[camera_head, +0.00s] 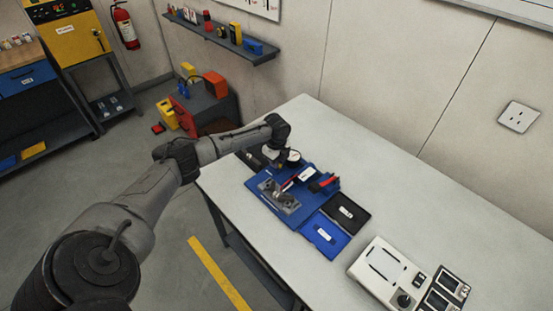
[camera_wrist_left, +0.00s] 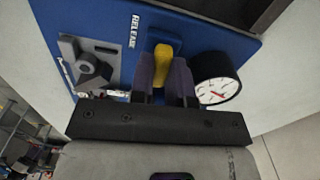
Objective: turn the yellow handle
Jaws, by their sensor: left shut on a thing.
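The yellow handle (camera_wrist_left: 162,53) shows in the left wrist view, on a blue board (camera_wrist_left: 112,22) beside the word RELEASE. My left gripper (camera_wrist_left: 163,76) has one dark finger on each side of the handle and is shut on it. The fingers hide part of the handle's sides and its lower end. In the head view my left gripper (camera_head: 272,160) is small, at the far left end of the blue board (camera_head: 317,197) on the table. The handle cannot be made out there. My right gripper is not in view.
A round white gauge (camera_wrist_left: 217,91) stands close to the right finger. A grey metal fixture (camera_wrist_left: 92,68) is at the left. On the table (camera_head: 350,145), black and blue trays (camera_head: 325,240) and a white control box (camera_head: 385,275) lie nearer the front. The table's back is clear.

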